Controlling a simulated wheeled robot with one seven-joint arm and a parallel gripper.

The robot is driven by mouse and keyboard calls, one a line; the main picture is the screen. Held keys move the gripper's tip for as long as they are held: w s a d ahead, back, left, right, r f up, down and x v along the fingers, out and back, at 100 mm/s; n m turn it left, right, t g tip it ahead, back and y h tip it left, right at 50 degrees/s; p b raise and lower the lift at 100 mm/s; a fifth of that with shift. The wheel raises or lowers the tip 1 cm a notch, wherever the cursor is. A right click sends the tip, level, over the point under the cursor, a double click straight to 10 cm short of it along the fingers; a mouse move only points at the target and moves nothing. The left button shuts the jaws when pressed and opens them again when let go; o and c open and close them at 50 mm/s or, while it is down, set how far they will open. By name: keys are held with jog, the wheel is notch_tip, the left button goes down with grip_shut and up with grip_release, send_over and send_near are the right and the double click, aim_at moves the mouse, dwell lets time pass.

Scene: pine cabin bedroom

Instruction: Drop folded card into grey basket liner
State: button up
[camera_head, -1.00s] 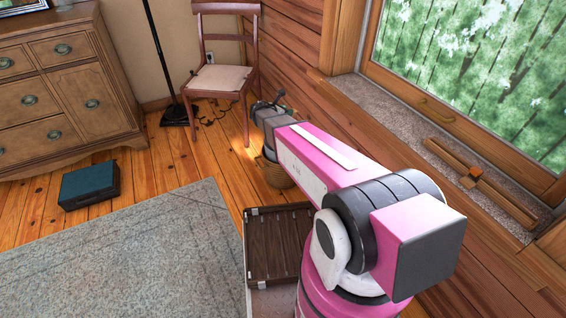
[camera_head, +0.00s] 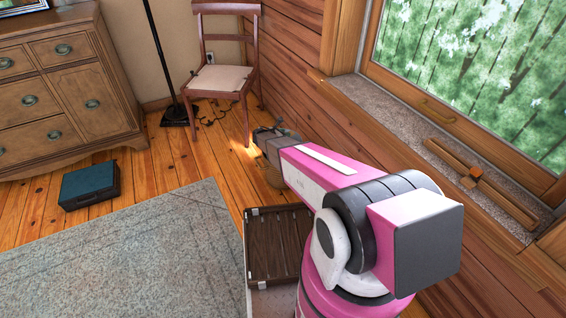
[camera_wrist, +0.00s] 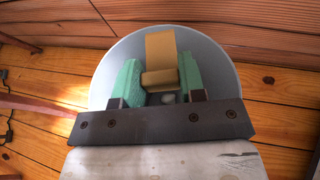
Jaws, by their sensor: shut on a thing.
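A tan folded card (camera_wrist: 161,48) is held between the green pads of my gripper (camera_wrist: 158,82) in the wrist view. The round grey basket liner (camera_wrist: 222,75) opens beneath the card and the fingers, and its rim surrounds them on the sides and far edge. The fingertips and card cannot be made out there.
A dark wooden tray-like box (camera_head: 273,247) lies nearer me. A teal-topped box (camera_head: 89,184) sits by the grey rug (camera_head: 130,255). The plank wall is close on the right.

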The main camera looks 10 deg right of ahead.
jog(key=shift+f, duration=1.6)
jog(key=o, duration=1)
jog(key=shift+c, duration=0.2)
jog(key=shift+a, duration=0.1)
jog(key=v, duration=1)
jog(key=shift+s+a+r, duration=0.1)
jog(key=shift+s+a, duration=0.1)
jog(key=shift+a, duration=0.05)
